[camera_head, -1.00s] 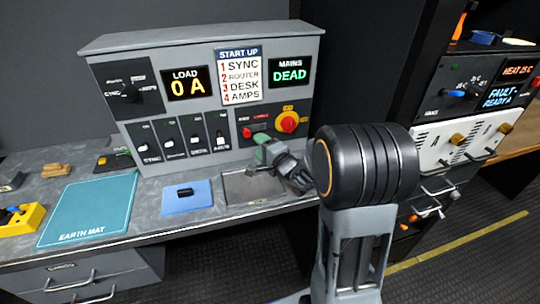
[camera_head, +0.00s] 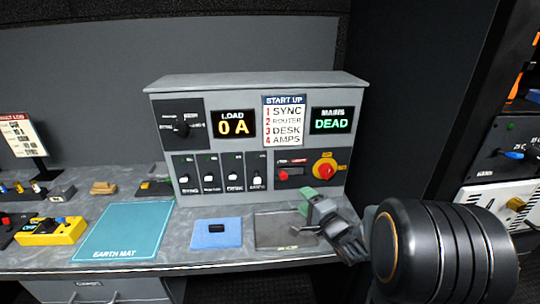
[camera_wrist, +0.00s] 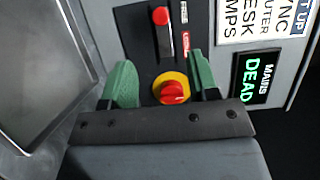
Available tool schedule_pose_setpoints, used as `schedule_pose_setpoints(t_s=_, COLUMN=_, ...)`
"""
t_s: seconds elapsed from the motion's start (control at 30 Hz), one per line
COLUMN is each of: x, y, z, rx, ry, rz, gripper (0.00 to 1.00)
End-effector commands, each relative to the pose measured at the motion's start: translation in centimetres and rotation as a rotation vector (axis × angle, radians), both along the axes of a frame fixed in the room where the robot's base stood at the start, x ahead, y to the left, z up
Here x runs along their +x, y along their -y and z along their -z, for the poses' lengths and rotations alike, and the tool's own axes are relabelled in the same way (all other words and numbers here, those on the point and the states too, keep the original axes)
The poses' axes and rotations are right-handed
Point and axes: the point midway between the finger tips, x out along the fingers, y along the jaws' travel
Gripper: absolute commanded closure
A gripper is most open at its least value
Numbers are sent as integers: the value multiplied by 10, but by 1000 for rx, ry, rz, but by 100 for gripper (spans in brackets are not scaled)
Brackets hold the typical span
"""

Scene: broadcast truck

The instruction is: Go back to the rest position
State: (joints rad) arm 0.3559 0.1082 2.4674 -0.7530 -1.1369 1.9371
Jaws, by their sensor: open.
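My gripper (camera_head: 312,202) is in front of the lower right of the grey power panel (camera_head: 258,84), above the bench. In the wrist view, its two green fingers (camera_wrist: 160,85) are apart with nothing held between them. The red rotary switch on a yellow plate (camera_wrist: 172,90) shows beyond the gap between the fingers. It also shows in the head view (camera_head: 326,169). The panel reads LOAD 0 A (camera_head: 233,124) and MAINS DEAD (camera_head: 331,120).
A grey tray (camera_head: 270,232) lies on the bench under my gripper. Left of it are a blue pad (camera_head: 216,240) with a dark block, the teal earth mat (camera_head: 120,228) and a yellow box (camera_head: 58,232). A dark rack (camera_head: 500,145) stands at the right.

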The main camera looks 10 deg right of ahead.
Motion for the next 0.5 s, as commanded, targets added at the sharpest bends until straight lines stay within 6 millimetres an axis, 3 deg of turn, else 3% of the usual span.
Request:
schedule_pose_setpoints(t_s=0.13, x=1, y=5, z=10, rx=-138, ry=-17, rz=24, gripper=45)
schedule_pose_setpoints(t_s=0.27, x=0, y=29, z=48, rx=-449, ry=-170, rz=109, gripper=45)
schedule_pose_setpoints(t_s=0.4, x=-21, y=61, z=80, rx=-831, ry=-426, rz=134, gripper=45)
schedule_pose_setpoints(t_s=0.5, x=-46, y=69, z=87, rx=-1053, ry=-609, rz=59, gripper=45)
